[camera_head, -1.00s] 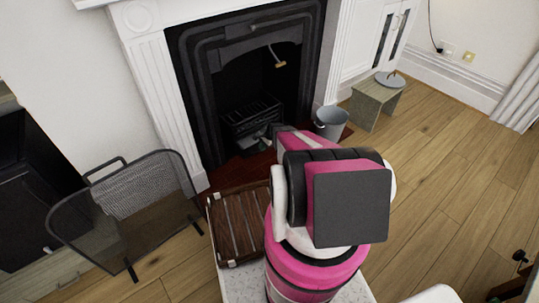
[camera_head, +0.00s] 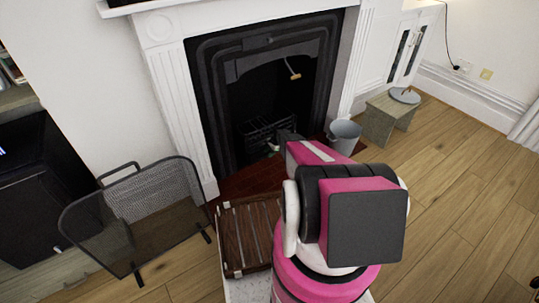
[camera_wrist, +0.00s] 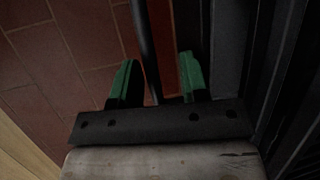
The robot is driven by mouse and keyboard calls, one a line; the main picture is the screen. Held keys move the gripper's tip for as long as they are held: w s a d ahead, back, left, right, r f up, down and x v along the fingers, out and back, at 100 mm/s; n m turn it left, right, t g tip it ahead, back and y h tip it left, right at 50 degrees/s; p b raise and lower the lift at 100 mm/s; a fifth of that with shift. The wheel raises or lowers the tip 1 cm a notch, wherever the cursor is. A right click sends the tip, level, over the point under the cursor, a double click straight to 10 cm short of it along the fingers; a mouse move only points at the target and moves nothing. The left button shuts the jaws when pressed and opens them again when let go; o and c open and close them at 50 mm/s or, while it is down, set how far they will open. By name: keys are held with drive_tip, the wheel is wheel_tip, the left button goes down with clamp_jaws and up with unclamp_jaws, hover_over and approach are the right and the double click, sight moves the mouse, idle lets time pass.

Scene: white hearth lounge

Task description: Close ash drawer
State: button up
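The fireplace grate (camera_head: 262,134) sits low in the black hearth opening in the head view. My gripper is at the foot of the grate, mostly hidden behind my arm. In the wrist view the two green fingers of my gripper (camera_wrist: 157,60) stand apart, with a thin dark bar (camera_wrist: 147,45) running between them. I cannot tell whether the fingers touch it, or whether it is part of the ash drawer. The ash drawer cannot be made out clearly in the head view; my arm covers that area.
A mesh fire screen (camera_head: 140,215) stands at the left. A grey bucket (camera_head: 344,137) and a small stool (camera_head: 388,112) stand at the right. Wooden floor is free at the right.

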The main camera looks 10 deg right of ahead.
drive_tip(key=shift+s+d, duration=0.1)
drive_tip(key=shift+s, duration=0.05)
drive_tip(key=shift+d+r, duration=0.1)
drive_tip(key=shift+r, duration=0.15)
drive_tip(key=v, duration=1)
drive_tip(key=shift+r, duration=0.1)
drive_tip(key=s+a+r+n+h, duration=0.1)
drive_tip(key=s+a+r+n, duration=0.3)
drive_tip(key=s+r, duration=0.8)
drive_tip(key=s+a+r+n+h, duration=0.2)
drive_tip(key=s+a+r+n, duration=0.3)
drive_tip(key=s+r, duration=0.8)
drive_tip(key=s+a+r+n+h, duration=0.2)
drive_tip(key=s+a+r+n, duration=0.2)
drive_tip(key=s+a+r, duration=0.3)
drive_tip(key=s+r, duration=0.5)
drive_tip(key=s, duration=0.4)
drive_tip(key=shift+r, duration=0.25)
